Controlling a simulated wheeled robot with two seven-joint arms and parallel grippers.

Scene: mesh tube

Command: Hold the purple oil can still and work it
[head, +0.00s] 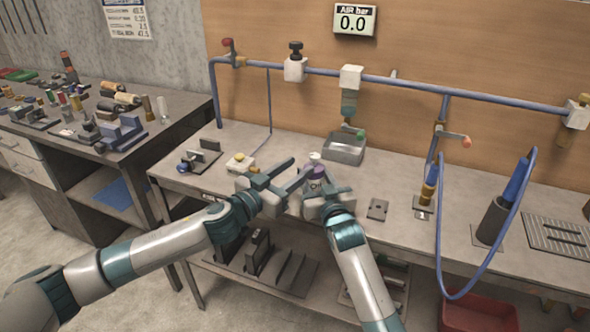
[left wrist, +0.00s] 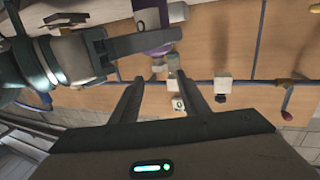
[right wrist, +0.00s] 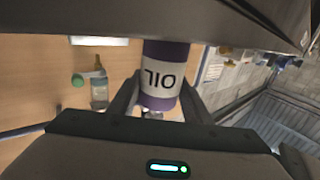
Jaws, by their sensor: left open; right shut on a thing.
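The purple oil can (head: 316,184) has a white band lettered OIL and a pale top. It stands upright at the front of the workbench, partly hidden by my grippers. My right gripper (head: 328,190) is shut around its body; the right wrist view shows the can (right wrist: 166,78) between both fingers. My left gripper (head: 300,168) is open and empty, with its fingers beside the can's upper part. In the left wrist view the can's purple end (left wrist: 156,50) lies just beyond the open fingertips; I cannot tell whether they touch it.
A metal tray (head: 343,150) stands behind the can under a pipe outlet. A yellow-topped block (head: 240,160) is to the left, a small dark plate (head: 377,209) to the right. A blue hose (head: 440,240) hangs at the right over the bench edge.

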